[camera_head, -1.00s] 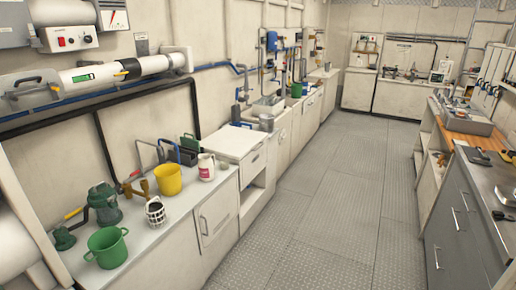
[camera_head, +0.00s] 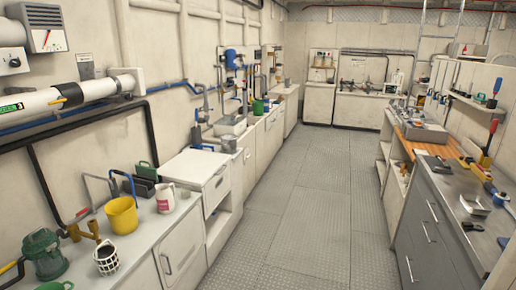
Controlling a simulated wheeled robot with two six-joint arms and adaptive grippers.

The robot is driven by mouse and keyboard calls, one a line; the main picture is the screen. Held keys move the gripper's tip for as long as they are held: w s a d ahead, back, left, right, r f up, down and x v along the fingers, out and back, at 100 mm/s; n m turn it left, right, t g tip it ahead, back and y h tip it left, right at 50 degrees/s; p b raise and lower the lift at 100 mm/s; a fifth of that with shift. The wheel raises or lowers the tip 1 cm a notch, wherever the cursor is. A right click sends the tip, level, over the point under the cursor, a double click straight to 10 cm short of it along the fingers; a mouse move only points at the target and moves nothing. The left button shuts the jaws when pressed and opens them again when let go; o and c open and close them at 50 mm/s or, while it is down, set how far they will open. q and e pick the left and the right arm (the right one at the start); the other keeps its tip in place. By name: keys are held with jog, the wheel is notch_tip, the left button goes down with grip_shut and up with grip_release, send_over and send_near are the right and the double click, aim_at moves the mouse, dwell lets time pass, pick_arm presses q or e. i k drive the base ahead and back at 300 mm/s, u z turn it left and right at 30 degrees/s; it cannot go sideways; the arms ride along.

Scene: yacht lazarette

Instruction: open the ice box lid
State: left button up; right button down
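A white box-like unit (camera_head: 196,168) with a flat, closed top stands along the left wall, just past the near counter. It may be the ice box, but I cannot tell for sure. Its front has a small handle, and an open shelf space shows below. Neither of my grippers is in view.
The near left counter (camera_head: 150,222) holds a yellow bucket (camera_head: 122,215), a white basket (camera_head: 106,257), a pink-and-white jug (camera_head: 165,198) and a green pump (camera_head: 44,253). A steel worktop with tools (camera_head: 475,210) runs along the right. The floor aisle (camera_head: 285,225) between is clear.

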aim_at(192, 167)
jog(key=z, duration=0.7)
jog(key=i, duration=3.95)
jog(key=u, duration=1.3)
jog(key=i, duration=1.1)
jog(key=u, duration=0.55)
